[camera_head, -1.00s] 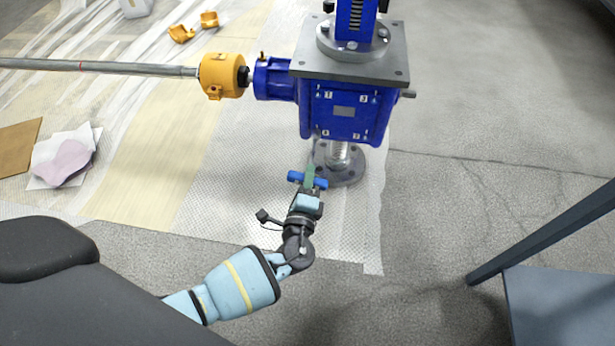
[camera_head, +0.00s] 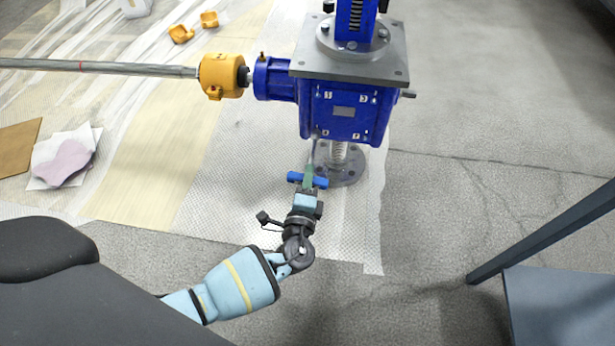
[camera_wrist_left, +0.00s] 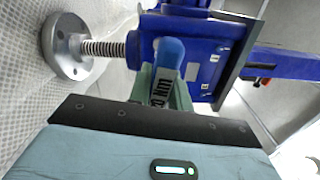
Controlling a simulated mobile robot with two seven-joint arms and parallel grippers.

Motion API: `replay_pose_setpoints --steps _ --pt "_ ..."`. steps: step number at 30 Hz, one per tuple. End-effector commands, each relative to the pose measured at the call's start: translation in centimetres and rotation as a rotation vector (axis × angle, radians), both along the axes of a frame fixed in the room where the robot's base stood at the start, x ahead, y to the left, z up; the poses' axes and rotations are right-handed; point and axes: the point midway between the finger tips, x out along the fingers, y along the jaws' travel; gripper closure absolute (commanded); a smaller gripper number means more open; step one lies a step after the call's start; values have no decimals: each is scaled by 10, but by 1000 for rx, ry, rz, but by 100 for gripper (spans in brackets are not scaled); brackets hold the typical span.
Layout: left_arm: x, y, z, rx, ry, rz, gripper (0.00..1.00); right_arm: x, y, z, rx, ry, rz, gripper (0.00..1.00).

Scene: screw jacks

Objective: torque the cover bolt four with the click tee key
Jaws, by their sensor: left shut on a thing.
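The blue gearbox of the screw jack (camera_head: 345,108) has a front cover with number labels near its corners; the lower-left one appears to be 4. My left gripper (camera_head: 308,187) is shut on the click tee key (camera_head: 294,177), whose blue cross handle shows just in front of the fingers. The key's thin grey shaft seems to reach up toward the cover's lower-left corner. Whether its tip sits on bolt four is too small to tell. In the left wrist view, the blue handle (camera_wrist_left: 170,52) stands between green fingers and hides part of the cover. My right gripper is not seen.
The threaded spindle and round foot flange (camera_head: 343,168) stand just behind the key. A yellow coupling (camera_head: 222,75) and a long shaft (camera_head: 110,66) extend left. A grey-blue table (camera_head: 560,305) is at lower right. The floor to the right is clear.

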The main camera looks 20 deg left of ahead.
Motion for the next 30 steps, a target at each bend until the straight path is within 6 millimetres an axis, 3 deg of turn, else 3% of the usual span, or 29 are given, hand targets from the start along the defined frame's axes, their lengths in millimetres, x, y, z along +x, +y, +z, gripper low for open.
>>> replay_pose_setpoints --steps 9,30 --pt "1 0 1 -114 -35 0 100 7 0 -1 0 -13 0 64" --pt "-10 -3 1 -117 -36 0 100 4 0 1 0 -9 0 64"
